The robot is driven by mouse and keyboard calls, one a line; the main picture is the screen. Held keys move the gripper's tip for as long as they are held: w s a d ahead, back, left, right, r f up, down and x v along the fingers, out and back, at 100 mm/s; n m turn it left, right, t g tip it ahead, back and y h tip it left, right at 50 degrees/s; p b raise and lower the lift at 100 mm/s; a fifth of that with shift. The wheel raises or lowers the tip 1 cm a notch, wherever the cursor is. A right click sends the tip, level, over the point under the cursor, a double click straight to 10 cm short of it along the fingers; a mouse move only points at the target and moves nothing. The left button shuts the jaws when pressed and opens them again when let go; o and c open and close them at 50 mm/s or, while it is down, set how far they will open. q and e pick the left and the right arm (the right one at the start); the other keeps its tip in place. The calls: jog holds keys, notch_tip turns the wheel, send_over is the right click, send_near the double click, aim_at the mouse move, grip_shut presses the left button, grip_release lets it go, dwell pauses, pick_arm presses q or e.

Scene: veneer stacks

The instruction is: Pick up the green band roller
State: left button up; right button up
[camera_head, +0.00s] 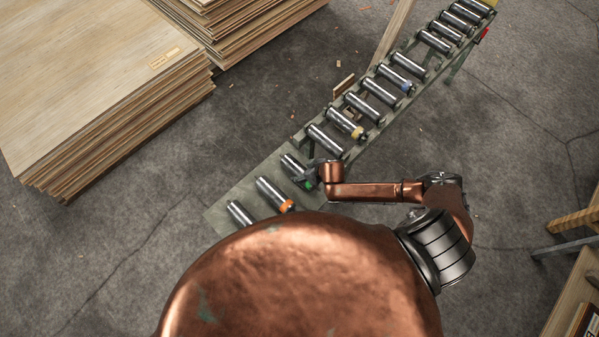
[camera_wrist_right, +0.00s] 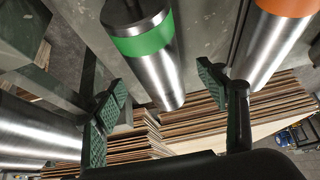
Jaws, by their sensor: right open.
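The green band roller (camera_head: 290,163) is a steel cylinder lying on the grey plate (camera_head: 222,209) at the lower end of the conveyor. Its green band shows beside my right gripper (camera_head: 310,176), which partly covers that end in the head view. In the right wrist view the green band roller (camera_wrist_right: 158,68) lies beyond and between the spread fingers of my right gripper (camera_wrist_right: 163,82). The fingers are open, with gaps at both sides of the roller; I cannot tell how far down they reach. My left gripper is not in view.
The orange band roller (camera_head: 270,192) lies close beside it, near one finger in the right wrist view (camera_wrist_right: 268,45). A plain-looking roller (camera_head: 238,213) lies further left. The conveyor with yellow- and blue-banded rollers rises right. Veneer stacks (camera_head: 95,80) stand left, with bare floor between.

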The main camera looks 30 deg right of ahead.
aim_at(302, 171)
jog(key=b+x, duration=0.1)
jog(key=x, duration=0.3)
jog(key=shift+w+d+f, duration=0.1)
jog(key=shift+f, duration=0.15)
jog(key=c, duration=1.3)
jog(key=shift+r, duration=0.1)
jog(key=shift+c, duration=0.5)
